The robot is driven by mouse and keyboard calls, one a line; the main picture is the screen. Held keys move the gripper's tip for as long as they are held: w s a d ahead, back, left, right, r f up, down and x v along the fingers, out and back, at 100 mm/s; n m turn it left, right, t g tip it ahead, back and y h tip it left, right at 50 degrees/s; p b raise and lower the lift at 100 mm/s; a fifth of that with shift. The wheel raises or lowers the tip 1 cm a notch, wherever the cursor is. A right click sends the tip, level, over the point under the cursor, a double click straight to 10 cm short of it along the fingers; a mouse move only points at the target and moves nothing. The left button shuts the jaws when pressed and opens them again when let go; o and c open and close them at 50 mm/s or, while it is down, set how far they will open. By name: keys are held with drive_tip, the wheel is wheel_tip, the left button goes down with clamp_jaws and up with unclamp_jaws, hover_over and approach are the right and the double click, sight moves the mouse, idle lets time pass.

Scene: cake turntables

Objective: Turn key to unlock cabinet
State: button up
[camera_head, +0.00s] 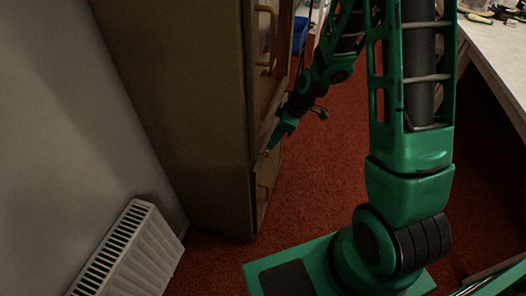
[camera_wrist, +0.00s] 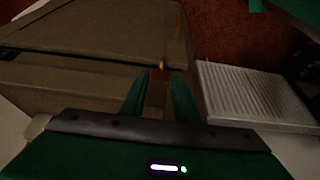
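The tall brown cabinet (camera_head: 205,120) stands left of centre in the head view, with its front facing right. A small brass-coloured piece, seemingly the key (camera_head: 264,153), sits low on the cabinet front. My gripper (camera_head: 270,147) is right at it, pointing down and left. In the wrist view, the key (camera_wrist: 162,64) shows as a small orange-gold shape at the tips of my gripper (camera_wrist: 160,76). The two green fingers stand apart with a gap around it. I see no clear contact between fingers and key. The keyhole is too small and dark to make out.
A brass handle (camera_head: 268,35) is on the upper cabinet door. A white radiator (camera_head: 128,252) stands by the wall at lower left. The red carpet (camera_head: 318,175) is open right of the cabinet. A light-topped table (camera_head: 500,50) is at the right.

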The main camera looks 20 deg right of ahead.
sight(263, 153)
drive_tip(key=x, duration=0.8)
drive_tip(key=shift+f, duration=0.15)
drive_tip(key=shift+c, duration=0.7)
